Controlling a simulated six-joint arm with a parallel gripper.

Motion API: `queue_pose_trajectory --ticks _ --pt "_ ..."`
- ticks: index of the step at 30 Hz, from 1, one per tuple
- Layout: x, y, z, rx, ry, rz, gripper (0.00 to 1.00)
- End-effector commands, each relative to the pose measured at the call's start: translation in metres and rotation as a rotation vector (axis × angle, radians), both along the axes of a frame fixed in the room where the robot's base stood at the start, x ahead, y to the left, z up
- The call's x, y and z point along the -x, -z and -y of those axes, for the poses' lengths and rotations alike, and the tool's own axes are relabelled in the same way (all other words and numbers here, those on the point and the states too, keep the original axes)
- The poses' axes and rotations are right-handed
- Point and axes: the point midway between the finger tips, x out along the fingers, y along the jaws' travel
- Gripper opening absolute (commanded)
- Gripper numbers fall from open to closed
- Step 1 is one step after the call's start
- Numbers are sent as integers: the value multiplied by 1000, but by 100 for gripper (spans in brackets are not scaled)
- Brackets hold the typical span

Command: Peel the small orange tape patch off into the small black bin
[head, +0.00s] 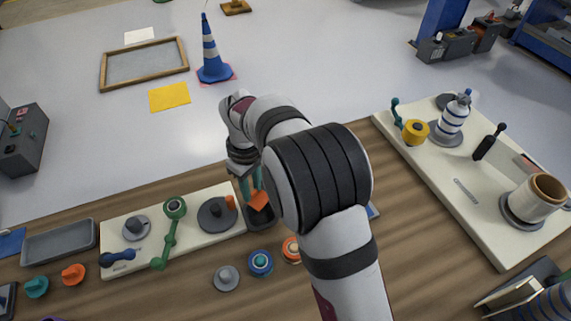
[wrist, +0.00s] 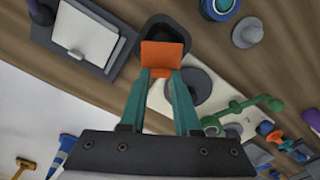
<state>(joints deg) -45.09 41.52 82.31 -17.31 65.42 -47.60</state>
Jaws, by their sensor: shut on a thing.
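The small orange tape patch (head: 259,200) is pinched between the teal fingertips of my gripper (head: 252,189). In the wrist view the patch (wrist: 161,56) shows as a flat orange square at the tips of my gripper (wrist: 161,73), which is shut on it. The small black bin (head: 261,222) stands on the wooden bench at the right end of a cream board. The patch appears over the bin's opening; its exact height cannot be told. In the wrist view the patch covers part of the bin (wrist: 155,27).
The cream board (head: 196,241) carries a dark grey disc (head: 215,218) with an orange piece, and a green lever (head: 170,232). Blue (head: 260,263) and orange (head: 291,249) rollers stand in front of the bin. My arm hides the bench to the right.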

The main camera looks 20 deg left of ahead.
Motion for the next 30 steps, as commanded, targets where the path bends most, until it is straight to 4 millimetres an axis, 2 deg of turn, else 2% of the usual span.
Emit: queue_pose_trajectory --ticks 15,27,28,30 --pt "3 43 -2 0 -7 -1 0" --pt "2 49 -2 -1 -7 1 0" --pt "2 49 -2 -1 -7 1 34" --pt "2 49 -2 -1 -7 1 47"
